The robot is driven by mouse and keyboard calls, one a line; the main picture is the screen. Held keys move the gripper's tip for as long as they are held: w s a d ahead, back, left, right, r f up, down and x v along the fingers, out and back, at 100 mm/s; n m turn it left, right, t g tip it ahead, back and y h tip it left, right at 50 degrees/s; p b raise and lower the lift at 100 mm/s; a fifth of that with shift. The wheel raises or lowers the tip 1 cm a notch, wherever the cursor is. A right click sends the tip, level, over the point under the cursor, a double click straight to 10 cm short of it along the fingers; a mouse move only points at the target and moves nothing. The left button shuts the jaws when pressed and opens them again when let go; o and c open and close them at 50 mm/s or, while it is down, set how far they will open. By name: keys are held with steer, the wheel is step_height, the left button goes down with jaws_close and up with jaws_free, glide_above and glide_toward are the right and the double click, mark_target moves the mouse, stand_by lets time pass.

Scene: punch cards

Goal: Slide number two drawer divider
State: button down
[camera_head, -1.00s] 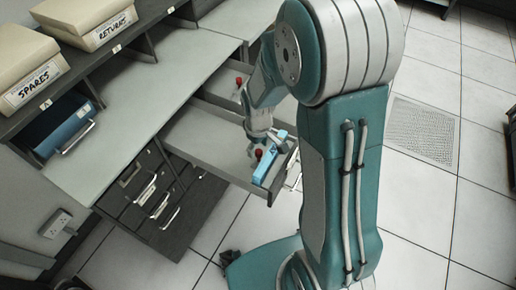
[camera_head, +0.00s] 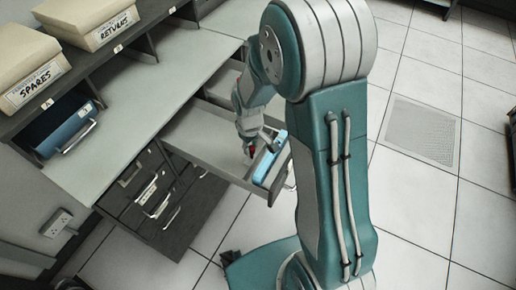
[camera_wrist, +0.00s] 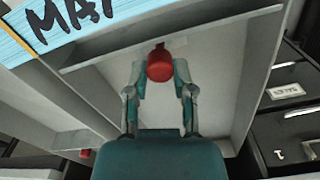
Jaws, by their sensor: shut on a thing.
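My gripper (camera_wrist: 160,82) is shut on a red knob (camera_wrist: 160,64) that sits between its two fingertips in the wrist view. The knob also shows in the head view (camera_head: 250,151), low in the open drawer (camera_head: 196,130). A grey divider bar (camera_wrist: 205,27) runs just beyond the knob in the wrist view. A blue-edged card block (camera_wrist: 62,22) with black hand lettering lies past that bar; in the head view, the block (camera_head: 268,160) is near the drawer's front end. My fingers partly hide where the knob joins the divider.
A second red knob (camera_wrist: 86,153) shows at lower left in the wrist view, in a neighbouring drawer. Closed drawers with handles (camera_head: 150,195) are below the grey counter (camera_head: 110,150). Boxes marked SPARES (camera_head: 32,70) and RETURNS (camera_head: 90,20) stand on the shelf. Open tiled floor lies right.

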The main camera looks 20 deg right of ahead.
steer(key=w+a, duration=0.7)
steer(key=shift+w+a+f, duration=0.1)
steer(key=shift+w+a, duration=0.15)
steer(key=shift+a, duration=0.05)
steer(key=shift+c, duration=2.3)
jaws_free()
step_height(320, 180, up, 12)
